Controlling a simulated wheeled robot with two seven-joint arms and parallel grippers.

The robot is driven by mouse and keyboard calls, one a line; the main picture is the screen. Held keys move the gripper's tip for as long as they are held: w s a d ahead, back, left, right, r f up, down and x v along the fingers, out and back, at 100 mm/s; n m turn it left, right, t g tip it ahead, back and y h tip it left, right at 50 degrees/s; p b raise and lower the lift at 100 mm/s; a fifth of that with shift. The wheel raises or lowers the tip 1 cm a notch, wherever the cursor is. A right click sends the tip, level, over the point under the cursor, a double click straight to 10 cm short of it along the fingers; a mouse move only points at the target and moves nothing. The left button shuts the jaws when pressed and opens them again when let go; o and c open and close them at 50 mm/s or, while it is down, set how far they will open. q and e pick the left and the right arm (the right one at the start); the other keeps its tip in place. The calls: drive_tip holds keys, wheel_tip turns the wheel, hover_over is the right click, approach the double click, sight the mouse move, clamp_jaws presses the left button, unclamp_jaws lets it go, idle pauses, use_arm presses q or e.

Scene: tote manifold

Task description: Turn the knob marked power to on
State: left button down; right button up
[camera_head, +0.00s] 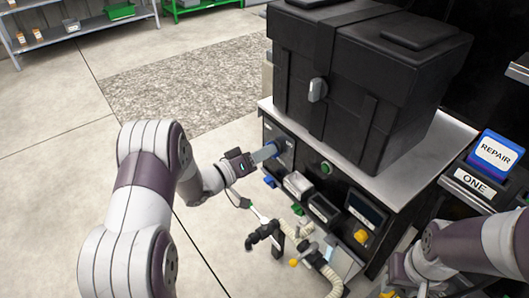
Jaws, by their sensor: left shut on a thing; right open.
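A large black case (365,85) stands on the cabinet's grey top (425,160). A green button (327,168), a yellow knob (361,236) and a black-handled hose fitting (265,234) are nearby. A blue REPAIR bin (495,152) is at right. Open floor lies left.

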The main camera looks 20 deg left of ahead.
use_arm(q)
drive_tip(key=shift+m, duration=0.4)
drive_tip(key=shift+s+d+f+m+b, duration=0.1)
drive_tip(key=shift+m+b, duration=0.55)
drive_tip(key=shift+m, duration=3.6)
drive_tip(key=shift+s+d+m+b, duration=0.1)
drive_tip(key=shift+m+b, duration=0.55)
drive_tip(key=shift+m, duration=3.6)
drive_tip(key=c, duration=1.1)
unclamp_jaws()
